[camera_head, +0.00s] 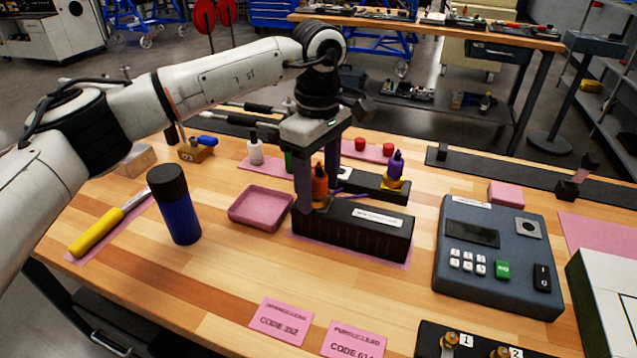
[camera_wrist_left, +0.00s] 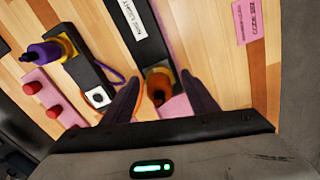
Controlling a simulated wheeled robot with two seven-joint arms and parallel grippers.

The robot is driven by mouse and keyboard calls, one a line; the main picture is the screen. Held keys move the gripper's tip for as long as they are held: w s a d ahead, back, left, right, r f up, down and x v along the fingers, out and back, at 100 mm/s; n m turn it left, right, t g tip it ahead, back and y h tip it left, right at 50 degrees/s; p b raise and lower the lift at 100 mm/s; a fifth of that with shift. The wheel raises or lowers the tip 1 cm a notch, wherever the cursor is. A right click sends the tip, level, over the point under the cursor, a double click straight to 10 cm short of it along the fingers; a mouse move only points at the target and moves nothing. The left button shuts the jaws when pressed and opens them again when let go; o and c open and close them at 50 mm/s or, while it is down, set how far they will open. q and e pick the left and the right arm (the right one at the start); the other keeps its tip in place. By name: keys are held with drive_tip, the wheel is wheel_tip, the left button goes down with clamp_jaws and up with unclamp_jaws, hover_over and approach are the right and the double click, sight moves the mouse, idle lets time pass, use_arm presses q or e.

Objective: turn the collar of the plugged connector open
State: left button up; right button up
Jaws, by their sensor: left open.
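An orange connector (camera_head: 320,187) stands upright at the left end of a black box (camera_head: 352,236) with a white label. A gold collar shows at its base in the left wrist view (camera_wrist_left: 159,74). My left gripper (camera_head: 318,200) is open, pointing down, with its dark fingers on either side of the orange connector; I cannot tell whether they touch it. In the left wrist view the orange connector (camera_wrist_left: 157,95) lies between the fingers. A purple connector (camera_head: 396,166) with a gold collar (camera_head: 394,182) stands on a second black box (camera_head: 366,186) behind. My right gripper is out of view.
A pink tray (camera_head: 262,222), a blue bottle with black cap (camera_head: 178,215) and a yellow-handled tool (camera_head: 98,233) are to the left. A grey keypad device (camera_head: 497,255) is to the right. Pink code cards (camera_head: 281,320) lie in front. Bare wood lies between.

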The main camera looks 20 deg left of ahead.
use_arm(q)
drive_tip(key=c, duration=1.1)
drive_tip(key=shift+o, duration=0.2)
drive_tip(key=shift+n, duration=0.4)
drive_tip(key=n, duration=0.3)
drive_tip(key=n+b, duration=0.1)
drive_tip(key=n, duration=0.4)
drive_tip(key=shift+n, duration=0.3)
drive_tip(key=n, duration=0.8)
drive_tip(key=shift+n, duration=0.4)
